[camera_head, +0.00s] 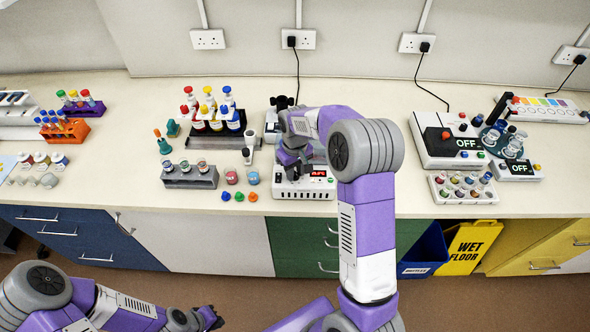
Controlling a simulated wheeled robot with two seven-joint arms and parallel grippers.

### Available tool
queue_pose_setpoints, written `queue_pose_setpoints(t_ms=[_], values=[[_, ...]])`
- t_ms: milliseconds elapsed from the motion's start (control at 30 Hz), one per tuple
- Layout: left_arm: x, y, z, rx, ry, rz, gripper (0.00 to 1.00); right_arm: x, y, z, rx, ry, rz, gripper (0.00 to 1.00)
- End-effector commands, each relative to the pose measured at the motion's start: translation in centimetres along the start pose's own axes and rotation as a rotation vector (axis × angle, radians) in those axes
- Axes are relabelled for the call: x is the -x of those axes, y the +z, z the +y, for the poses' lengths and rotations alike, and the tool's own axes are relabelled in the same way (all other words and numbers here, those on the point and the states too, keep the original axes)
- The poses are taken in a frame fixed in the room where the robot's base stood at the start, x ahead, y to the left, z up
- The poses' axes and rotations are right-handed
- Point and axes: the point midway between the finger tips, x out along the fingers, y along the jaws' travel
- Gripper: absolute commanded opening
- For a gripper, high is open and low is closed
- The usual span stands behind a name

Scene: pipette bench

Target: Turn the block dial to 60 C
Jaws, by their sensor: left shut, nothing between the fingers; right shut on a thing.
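The heat block (305,192) is a white unit at the bench's front middle, with a small lit red display (318,174) whose digits are too small to read. My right gripper (292,174) reaches down over its front left part and is shut on the block dial. The dial itself is hidden behind the fingers, so its pointer cannot be seen. My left gripper (212,318) is shut and empty, low in front of the drawers, well away from the bench top.
A grey tube rack (190,176) and small coloured caps (239,196) stand left of the block. A bottle rack (212,138) is behind them. Right of my arm stand a white device reading OFF (448,140) and a vial tray (462,188). A yellow wet floor sign (467,247) stands below.

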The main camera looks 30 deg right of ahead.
Motion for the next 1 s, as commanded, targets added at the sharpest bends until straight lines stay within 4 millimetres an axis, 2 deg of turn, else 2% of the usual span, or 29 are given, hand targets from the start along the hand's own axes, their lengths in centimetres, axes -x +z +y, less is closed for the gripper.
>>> queue_pose_setpoints(t_ms=[600, 1000], values=[[1.1, 0.1, 0.4, 0.000, 0.000, 0.000, 0.00, 0.1, 0.0, 0.0, -0.581, 0.001, 0.002, 0.00], [1.8, 0.1, 0.7, 0.000, 0.000, 0.000, 0.00, 0.1, 0.0, 0.0, -0.854, 0.001, 0.002, 0.00]])
